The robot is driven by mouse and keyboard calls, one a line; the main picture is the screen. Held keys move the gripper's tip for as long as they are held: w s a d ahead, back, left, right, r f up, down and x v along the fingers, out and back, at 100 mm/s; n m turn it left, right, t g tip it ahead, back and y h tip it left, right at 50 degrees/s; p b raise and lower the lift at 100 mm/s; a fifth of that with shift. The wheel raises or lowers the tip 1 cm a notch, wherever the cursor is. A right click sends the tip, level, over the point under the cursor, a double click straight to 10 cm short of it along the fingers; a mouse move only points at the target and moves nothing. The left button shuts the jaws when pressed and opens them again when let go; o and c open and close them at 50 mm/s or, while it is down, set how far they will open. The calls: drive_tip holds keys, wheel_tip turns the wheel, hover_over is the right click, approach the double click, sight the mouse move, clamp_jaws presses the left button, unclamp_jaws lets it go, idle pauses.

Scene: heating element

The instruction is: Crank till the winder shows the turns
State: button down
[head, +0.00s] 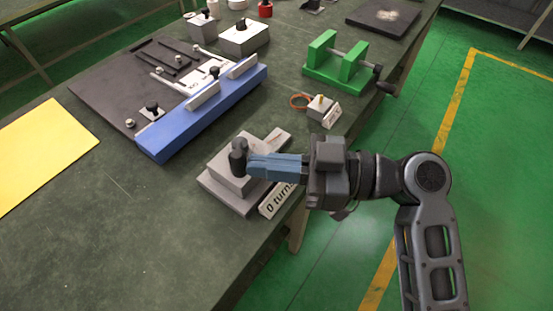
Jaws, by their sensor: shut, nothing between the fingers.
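A grey stepped block (222,178) sits near the table's right edge. A sign (279,200) at its front right reads "0 turn…", the end partly hidden by my arm. An upright dark knob or handle (238,156) stands on the block. My gripper (251,165), with blue fingers, is shut and empty. Its tips are right beside the knob, on its right; I cannot tell whether they touch. Farther back, a green stand (337,62) holds a rod between two uprights, with a dark crank handle (386,88) at its right end.
A blue bar fixture (205,115) on a dark board lies behind left. A small block with a tag and an orange ring (300,101) sit before the green stand. A yellow sheet (40,150) lies at left. The table's near left is clear.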

drive_tip(key=a+m+t+b, duration=0.1)
drive_tip(key=t, duration=0.1)
drive_tip(key=s+m+t+h, duration=0.1)
drive_tip(key=t, duration=0.1)
drive_tip(key=shift+a+f+m+b, duration=0.15)
drive_tip(key=shift+a+m+b, duration=0.15)
drive_tip(key=shift+a+b, duration=0.45)
drive_tip(key=shift+s+a, duration=0.1)
